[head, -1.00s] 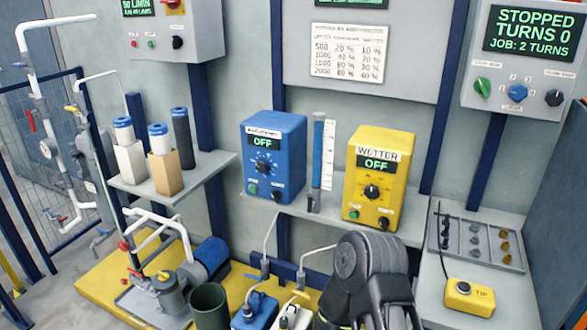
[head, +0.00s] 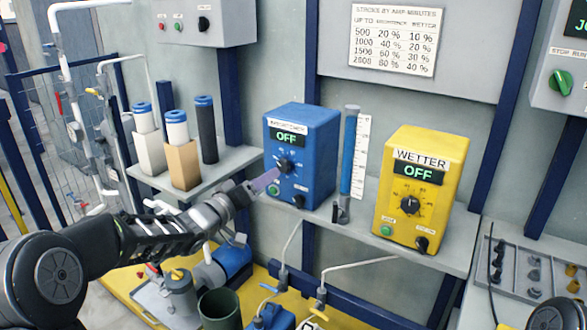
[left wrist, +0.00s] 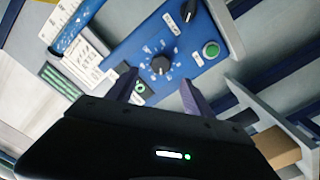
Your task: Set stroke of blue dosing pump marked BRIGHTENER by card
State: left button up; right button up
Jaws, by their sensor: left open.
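The blue dosing pump (head: 318,150) stands on the grey shelf, its label blurred but reading like BRIGHTENER, its display showing OFF. Its black stroke dial (head: 285,165) sits mid-face, with a green button and a small black knob below. My left gripper (head: 272,178) is at the left of the pump's face, close to the dial. In the left wrist view the dial (left wrist: 161,64) lies ahead, between and beyond the two open fingers (left wrist: 158,92), and nothing is held. The card (head: 394,40) on the wall lists strokes by amp-minutes for two columns. My right gripper is not in view.
The yellow WETTER pump (head: 422,190), also OFF, stands to the right. A blue measuring tube (head: 348,155) stands between the pumps. Filter cartridges stand on the left shelf (head: 240,160). A parts tray (head: 535,265) lies at lower right.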

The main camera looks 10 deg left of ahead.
aim_at(282, 167)
pick_arm(q)
jog(key=shift+w+d, duration=0.1)
jog(key=x, duration=0.7)
jog(key=shift+w+f, duration=0.1)
jog(key=shift+w, duration=0.25)
jog(key=shift+c, duration=0.4)
grip_shut()
